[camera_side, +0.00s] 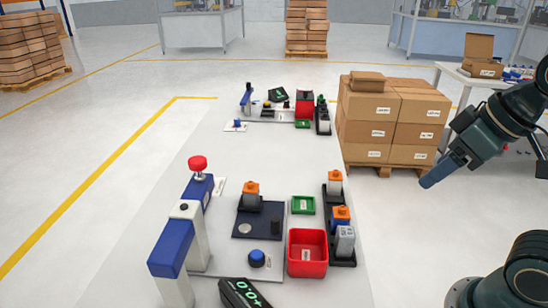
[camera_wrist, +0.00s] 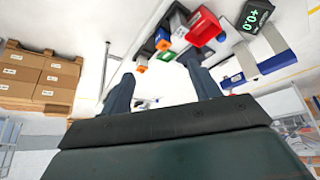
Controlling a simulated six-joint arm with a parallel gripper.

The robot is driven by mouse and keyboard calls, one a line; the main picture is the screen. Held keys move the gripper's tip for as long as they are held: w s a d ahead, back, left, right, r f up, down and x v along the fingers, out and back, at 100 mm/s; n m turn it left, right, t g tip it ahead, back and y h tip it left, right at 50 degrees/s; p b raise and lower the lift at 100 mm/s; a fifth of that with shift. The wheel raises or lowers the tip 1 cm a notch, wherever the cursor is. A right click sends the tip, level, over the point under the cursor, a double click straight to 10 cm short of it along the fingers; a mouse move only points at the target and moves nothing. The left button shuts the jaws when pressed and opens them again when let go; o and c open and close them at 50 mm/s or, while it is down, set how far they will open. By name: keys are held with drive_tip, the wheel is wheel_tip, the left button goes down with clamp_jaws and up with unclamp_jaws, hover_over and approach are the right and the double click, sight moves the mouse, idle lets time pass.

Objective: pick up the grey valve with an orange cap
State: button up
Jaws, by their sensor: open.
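A grey valve with an orange cap (camera_side: 335,184) stands upright at the far end of a dark rack (camera_side: 344,262). A blue-bodied part with an orange cap (camera_side: 340,216) and a grey part (camera_side: 345,241) stand nearer in the same rack. Another orange-capped part (camera_side: 251,196) sits on a dark block at the left. My gripper (camera_side: 432,180) is in the air right of the table, well apart from the rack. In the wrist view its two fingers (camera_wrist: 163,90) are spread with nothing held. Small orange caps show beyond them there.
A red bin (camera_side: 307,270) and a green tray (camera_side: 303,205) sit left of the rack. A blue-and-white gantry-like stand (camera_side: 172,247) and a red knob (camera_side: 198,162) are further left. Stacked cartons (camera_side: 412,128) stand behind my gripper, beyond the table.

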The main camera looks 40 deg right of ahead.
drive_tip(key=w+a+r+n+g, duration=0.2)
drive_tip(key=w+r+n, duration=0.2)
drive_tip(key=w+n, duration=0.45)
drive_tip(key=n+g, duration=0.4)
drive_tip(key=n, duration=1.4)
hover_over(251, 188)
wheel_tip(251, 188, down, 13)
drive_tip(key=shift+w+d, duration=0.15)
drive_tip(key=shift+w, duration=0.15)
drive_tip(key=shift+f, duration=4.25)
drive_tip(key=shift+s+f, duration=0.1)
drive_tip(key=shift+f, duration=2.5)
